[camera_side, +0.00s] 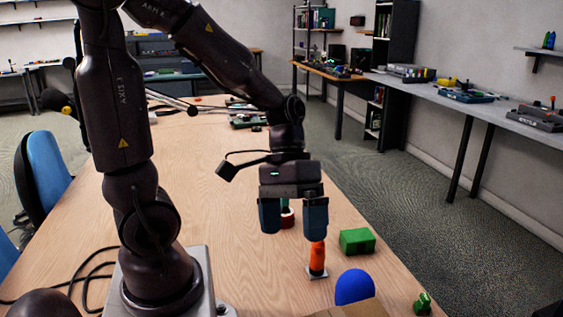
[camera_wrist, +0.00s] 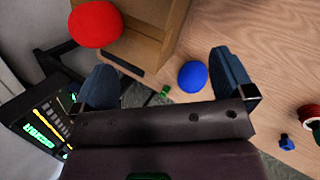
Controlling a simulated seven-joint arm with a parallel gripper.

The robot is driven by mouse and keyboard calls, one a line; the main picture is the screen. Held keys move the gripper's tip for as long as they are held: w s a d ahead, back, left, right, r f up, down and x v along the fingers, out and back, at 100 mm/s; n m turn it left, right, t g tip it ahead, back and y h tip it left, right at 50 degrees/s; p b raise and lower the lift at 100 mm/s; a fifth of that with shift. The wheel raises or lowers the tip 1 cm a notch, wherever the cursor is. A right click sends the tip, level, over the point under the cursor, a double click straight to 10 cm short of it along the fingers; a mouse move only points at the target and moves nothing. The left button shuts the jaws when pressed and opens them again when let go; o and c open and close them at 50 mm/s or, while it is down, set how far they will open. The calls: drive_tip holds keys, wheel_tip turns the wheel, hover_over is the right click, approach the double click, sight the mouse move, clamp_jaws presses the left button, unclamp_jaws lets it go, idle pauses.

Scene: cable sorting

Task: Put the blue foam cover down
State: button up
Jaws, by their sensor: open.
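The blue foam cover (camera_side: 354,287) is a rounded dome at the lower right of the side view, by the edge of the cardboard box. In the wrist view the blue cover (camera_wrist: 193,76) shows on the wooden table beside the box, between my fingers in the picture but apart from them. My gripper (camera_side: 292,230) is open and empty above the table, up and to the left of the cover in the side view. Both fingers of my gripper (camera_wrist: 165,82) show spread wide in the wrist view. The cover's base is hidden in the side view.
The cardboard box (camera_side: 352,310) stands at the near edge. A red round piece (camera_wrist: 95,24) shows by it in the wrist view. An orange piece (camera_side: 317,262) stands below my right finger, with a green block (camera_side: 357,241) beside it. A small green piece (camera_side: 423,304) lies right.

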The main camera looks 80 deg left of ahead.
wheel_tip(320, 180, up, 10)
drive_tip(key=s+a+m+t+y, duration=0.1)
drive_tip(key=m+t+y, duration=0.3)
drive_tip(key=t+y, duration=0.1)
drive_tip(key=shift+a+f+m+t+y, duration=0.2)
drive_tip(key=shift+m+t+y, duration=0.15)
drive_tip(key=shift+t, duration=0.35)
